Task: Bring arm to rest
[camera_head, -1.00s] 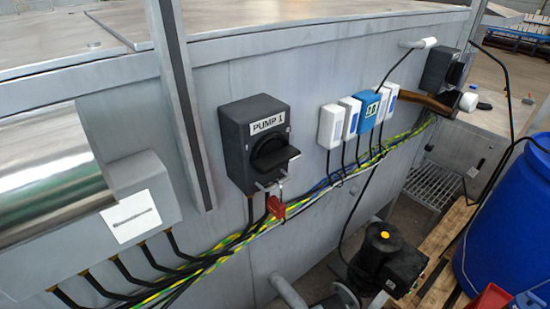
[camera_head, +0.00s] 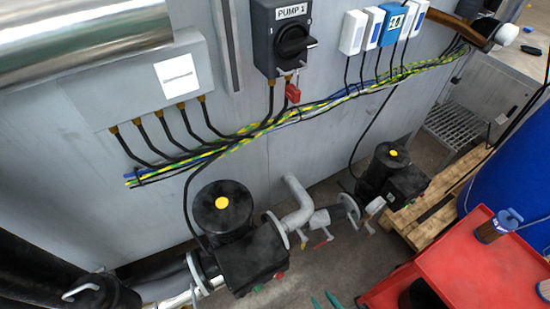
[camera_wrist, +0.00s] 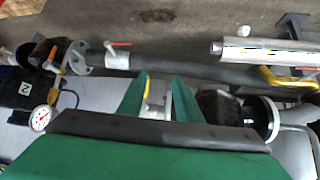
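My gripper has two green fingers, and it shows in the wrist view (camera_wrist: 158,92) with the fingers apart. I see nothing held between them; pipework shows in the gap. In the head view only the green tips of my gripper (camera_head: 325,301) show at the bottom edge, over the floor and left of the red cart. The rest of my arm is out of that view.
A red cart (camera_head: 445,265) with a brown container (camera_head: 497,226) stands at lower right. Pumps (camera_head: 222,208) and pipes (camera_head: 298,205) line the wall below the PUMP 1 switch (camera_head: 292,38). A blue barrel (camera_head: 515,190) and a pallet (camera_head: 428,215) are at right.

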